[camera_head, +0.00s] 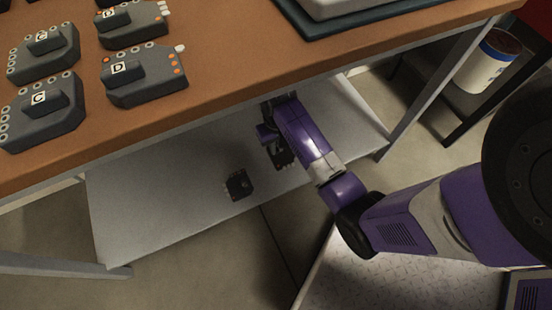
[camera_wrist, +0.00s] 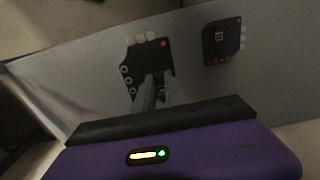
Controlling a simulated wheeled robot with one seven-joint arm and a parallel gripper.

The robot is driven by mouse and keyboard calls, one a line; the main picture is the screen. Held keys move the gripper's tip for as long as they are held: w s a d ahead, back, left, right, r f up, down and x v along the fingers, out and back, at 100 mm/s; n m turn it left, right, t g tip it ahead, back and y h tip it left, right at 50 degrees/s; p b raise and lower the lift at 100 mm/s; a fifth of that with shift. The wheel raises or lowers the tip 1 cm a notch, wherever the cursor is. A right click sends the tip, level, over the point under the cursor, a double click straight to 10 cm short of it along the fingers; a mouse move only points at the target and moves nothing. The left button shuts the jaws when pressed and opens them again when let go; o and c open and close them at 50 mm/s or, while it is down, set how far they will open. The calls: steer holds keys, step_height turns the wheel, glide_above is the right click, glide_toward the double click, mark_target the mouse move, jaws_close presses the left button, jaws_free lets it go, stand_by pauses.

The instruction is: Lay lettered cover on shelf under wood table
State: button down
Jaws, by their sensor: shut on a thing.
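My gripper (camera_head: 277,148) reaches under the wood table (camera_head: 235,62), over the grey shelf (camera_head: 165,190). In the wrist view its two fingers (camera_wrist: 157,92) are shut on a dark cover (camera_wrist: 145,56) with pale round tabs and one orange dot along its edges. The fingers hide part of this cover, and its letter does not show. I cannot tell whether it touches the shelf or hangs just above it. A second dark cover (camera_head: 239,185) lies flat on the shelf to the left of my gripper; in the wrist view it is at the right (camera_wrist: 222,40), with a small lettered label.
Several lettered covers, such as a C one (camera_head: 42,110) and a D one (camera_head: 145,75), sit on the table top. A table leg (camera_head: 435,90) stands right of my arm. A dark stand with a white tub (camera_head: 487,62) is farther right. The shelf's left part is clear.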

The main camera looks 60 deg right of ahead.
mark_target(277, 161)
step_height(277, 161, down, 11)
steer(key=b, duration=0.4)
steer(key=shift+r+b, duration=0.2)
steer(key=shift+b, duration=0.1)
steer(key=shift+f, duration=0.15)
steer(key=c, duration=1.4)
jaws_free()
